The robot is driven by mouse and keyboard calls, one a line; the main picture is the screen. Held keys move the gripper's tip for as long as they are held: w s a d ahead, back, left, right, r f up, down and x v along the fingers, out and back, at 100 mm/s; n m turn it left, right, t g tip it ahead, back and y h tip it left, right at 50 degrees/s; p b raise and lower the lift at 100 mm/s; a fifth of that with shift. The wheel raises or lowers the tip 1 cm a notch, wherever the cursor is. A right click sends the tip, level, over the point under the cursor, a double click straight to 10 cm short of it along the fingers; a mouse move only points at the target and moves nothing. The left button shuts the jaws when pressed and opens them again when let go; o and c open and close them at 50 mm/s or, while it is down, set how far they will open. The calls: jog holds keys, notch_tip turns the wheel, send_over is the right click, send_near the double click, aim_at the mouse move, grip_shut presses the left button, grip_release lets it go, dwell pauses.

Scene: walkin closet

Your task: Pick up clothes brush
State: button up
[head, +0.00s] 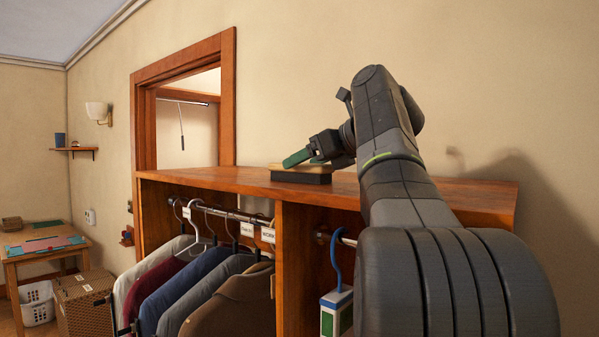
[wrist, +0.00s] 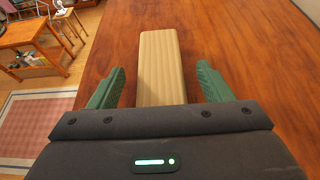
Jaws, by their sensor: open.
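The clothes brush (head: 300,174) lies on the wooden top of the wardrobe, with a pale wooden back above a dark lower part. In the wrist view the ribbed, pale brush back (wrist: 162,65) runs away from me between the two green fingers. My gripper (wrist: 155,85) is open, with one finger to each side of the brush and a visible gap on both sides. In the head view my gripper (head: 298,158) is low over the brush, and the arm hides part of the shelf behind. I cannot tell how far down the fingertips reach beside it.
The wardrobe top (head: 230,180) is otherwise clear where I see it. Clothes (head: 200,285) hang on a rail below it. A wooden door frame (head: 232,95) stands behind. At the left are a small table (head: 35,243), a white basket (head: 36,303) and a box (head: 85,302).

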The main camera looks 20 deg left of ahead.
jog(key=shift+c, duration=0.2)
jog(key=c, duration=1.1)
